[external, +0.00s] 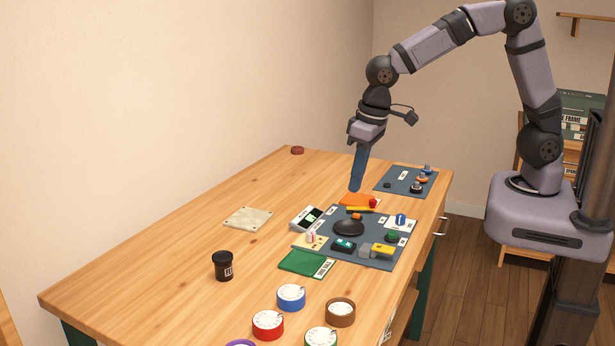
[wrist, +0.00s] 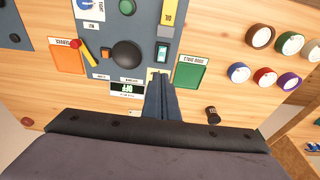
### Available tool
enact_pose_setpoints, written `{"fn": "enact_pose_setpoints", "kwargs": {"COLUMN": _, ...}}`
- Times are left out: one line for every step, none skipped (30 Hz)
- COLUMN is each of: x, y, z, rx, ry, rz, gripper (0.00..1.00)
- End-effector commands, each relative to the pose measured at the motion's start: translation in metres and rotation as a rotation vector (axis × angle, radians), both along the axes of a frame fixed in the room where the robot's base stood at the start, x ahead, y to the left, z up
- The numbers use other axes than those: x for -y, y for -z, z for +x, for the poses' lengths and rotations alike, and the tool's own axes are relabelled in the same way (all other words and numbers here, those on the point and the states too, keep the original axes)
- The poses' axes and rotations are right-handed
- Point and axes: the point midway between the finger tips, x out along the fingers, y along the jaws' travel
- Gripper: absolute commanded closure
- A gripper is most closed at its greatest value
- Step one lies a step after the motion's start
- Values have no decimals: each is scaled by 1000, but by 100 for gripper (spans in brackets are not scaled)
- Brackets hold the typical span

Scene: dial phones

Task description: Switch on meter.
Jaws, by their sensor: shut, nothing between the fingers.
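The meter (external: 306,218) is a white box with a dark display, at the panel's left edge. In the wrist view the meter (wrist: 128,89) appears upside down, and its display seems to read OFF. A cream switch plate (external: 310,241) with a pale upright lever sits beside it. In the wrist view my fingertips partly cover this plate, so the lever's position is unclear. A dark rocker switch (external: 343,244) with a teal face lies nearby; it also shows in the wrist view (wrist: 162,51). My gripper (external: 355,189) is shut and empty, pointing down above the panel's far side.
The grey panel (external: 382,262) also carries a black dome (external: 349,227), a yellow block (external: 383,249) and a green button (external: 391,237). An orange pad (external: 358,199) and a green pad (external: 303,263) flank it. Several round dials and a black jar (external: 223,266) stand nearby. The table's left is mostly clear.

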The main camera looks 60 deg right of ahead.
Motion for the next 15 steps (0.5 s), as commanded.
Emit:
{"fn": "enact_pose_setpoints", "kwargs": {"x": 0, "y": 0, "z": 0, "rx": 0, "ry": 0, "rz": 0, "gripper": 100}}
{"fn": "enact_pose_setpoints", "kwargs": {"x": 0, "y": 0, "z": 0, "rx": 0, "ry": 0, "rz": 0, "gripper": 100}}
{"fn": "enact_pose_setpoints", "kwargs": {"x": 0, "y": 0, "z": 0, "rx": -1, "ry": 0, "rz": 0, "gripper": 100}}
{"fn": "enact_pose_setpoints", "kwargs": {"x": 0, "y": 1, "z": 0, "rx": -1, "ry": 0, "rz": 0, "gripper": 100}}
{"fn": "enact_pose_setpoints", "kwargs": {"x": 0, "y": 1, "z": 0, "rx": -1, "ry": 0, "rz": 0, "gripper": 100}}
{"fn": "enact_pose_setpoints", "kwargs": {"x": 0, "y": 2, "z": 0, "rx": -1, "ry": 0, "rz": 0, "gripper": 100}}
{"fn": "enact_pose_setpoints", "kwargs": {"x": 0, "y": 4, "z": 0, "rx": -2, "ry": 0, "rz": -1, "gripper": 100}}
{"fn": "enact_pose_setpoints", "kwargs": {"x": 0, "y": 5, "z": 1, "rx": -3, "ry": 0, "rz": -1, "gripper": 100}}
{"fn": "enact_pose_setpoints", "kwargs": {"x": 0, "y": 8, "z": 1, "rx": -4, "ry": 0, "rz": -2, "gripper": 100}}
{"fn": "enact_pose_setpoints", "kwargs": {"x": 0, "y": 11, "z": 1, "rx": -4, "ry": 0, "rz": -2, "gripper": 100}}
{"fn": "enact_pose_setpoints", "kwargs": {"x": 0, "y": 14, "z": 2, "rx": -4, "ry": 0, "rz": -2, "gripper": 100}}
{"fn": "enact_pose_setpoints", "kwargs": {"x": 0, "y": 18, "z": 2, "rx": -6, "ry": 0, "rz": -2, "gripper": 100}}
{"fn": "enact_pose_setpoints", "kwargs": {"x": 0, "y": 22, "z": 3, "rx": -6, "ry": 0, "rz": -2, "gripper": 100}}
{"fn": "enact_pose_setpoints", "kwargs": {"x": 1, "y": 26, "z": 4, "rx": -6, "ry": 0, "rz": -2, "gripper": 100}}
{"fn": "enact_pose_setpoints", "kwargs": {"x": 1, "y": 32, "z": 5, "rx": -6, "ry": 0, "rz": -2, "gripper": 100}}
